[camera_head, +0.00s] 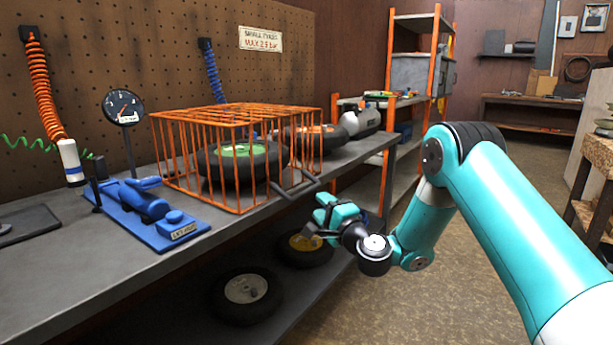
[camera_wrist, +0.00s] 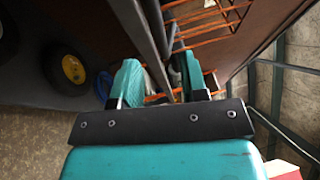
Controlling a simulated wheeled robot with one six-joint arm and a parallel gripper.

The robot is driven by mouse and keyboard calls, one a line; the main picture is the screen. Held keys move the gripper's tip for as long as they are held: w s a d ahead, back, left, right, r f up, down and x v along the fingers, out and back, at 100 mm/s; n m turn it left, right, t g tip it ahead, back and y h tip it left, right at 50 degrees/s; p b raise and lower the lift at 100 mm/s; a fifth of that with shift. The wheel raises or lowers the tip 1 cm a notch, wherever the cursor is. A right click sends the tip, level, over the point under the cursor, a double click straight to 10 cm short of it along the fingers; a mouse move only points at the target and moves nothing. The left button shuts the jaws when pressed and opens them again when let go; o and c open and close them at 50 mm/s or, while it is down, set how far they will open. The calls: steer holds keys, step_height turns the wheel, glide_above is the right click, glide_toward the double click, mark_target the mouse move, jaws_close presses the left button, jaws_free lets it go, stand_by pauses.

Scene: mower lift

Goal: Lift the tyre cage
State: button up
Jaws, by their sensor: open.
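The orange wire tyre cage (camera_head: 238,108) sits on the grey bench, down around a black tyre with a green hub (camera_head: 242,152). A grey bar handle (camera_head: 298,188) sticks out from its front, over the bench edge. Some orange cage bars (camera_wrist: 208,36) show in the wrist view. My gripper (camera_head: 322,218) is in front of the bench edge, a little below and right of the handle in the head view. Its teal fingers (camera_wrist: 160,76) are apart. Grey bars pass between or beyond them in the wrist view; I cannot tell whether the handle is between the fingers.
A blue foot pump (camera_head: 150,208) and a round gauge (camera_head: 123,106) stand left of the cage. Another tyre and a silver tank (camera_head: 362,122) are right of it. Two tyres (camera_head: 247,295) lie on the lower shelf. Orange-post shelving (camera_head: 436,60) stands behind; the floor right is open.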

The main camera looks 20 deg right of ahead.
mark_target(306, 192)
steer(key=shift+w+a+r+p, duration=0.25)
steer(key=shift+w+r+p, duration=0.4)
steer(key=shift+p, duration=0.6)
steer(key=p+x, duration=0.2)
steer(key=x, duration=0.2)
steer(key=shift+w+a+f+p, duration=0.1)
steer(key=shift+w+f+p, duration=0.1)
steer(key=shift+f+p, duration=0.2)
steer(key=shift+p+x, duration=0.35)
steer(key=shift+x, duration=0.6)
steer(key=shift+f, duration=0.1)
jaws_close()
